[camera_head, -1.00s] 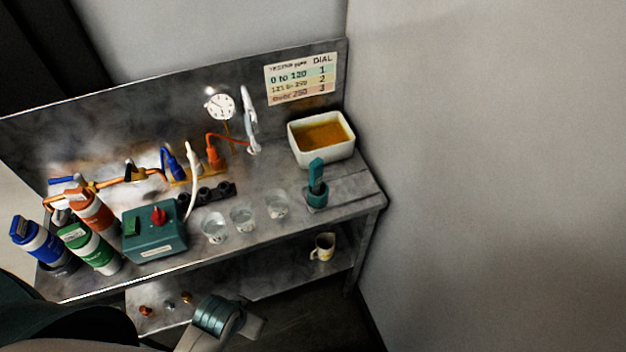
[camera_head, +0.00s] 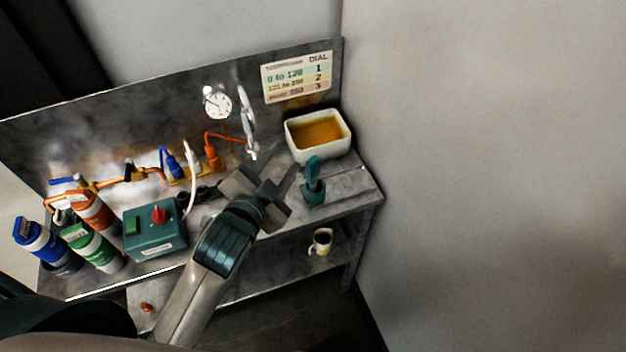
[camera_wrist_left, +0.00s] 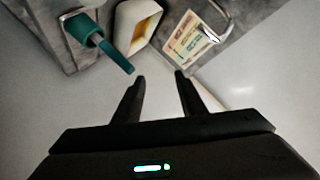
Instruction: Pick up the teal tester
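In the left wrist view the tester (camera_wrist_left: 98,41) shows at the upper left, apart from the fingers. My left gripper (camera_head: 290,188) is over the bench, just left of the tester, with its fingers toward it. In the left wrist view the gripper (camera_wrist_left: 160,78) is open, with nothing between its fingertips. My right gripper is not in view.
A white tub of amber liquid (camera_head: 346,137) stands behind the tester. A teal box with a red knob (camera_head: 155,232) and several bottles (camera_head: 94,247) stand at the left. A mug (camera_head: 321,241) sits on the lower shelf. A wall lies right of the bench.

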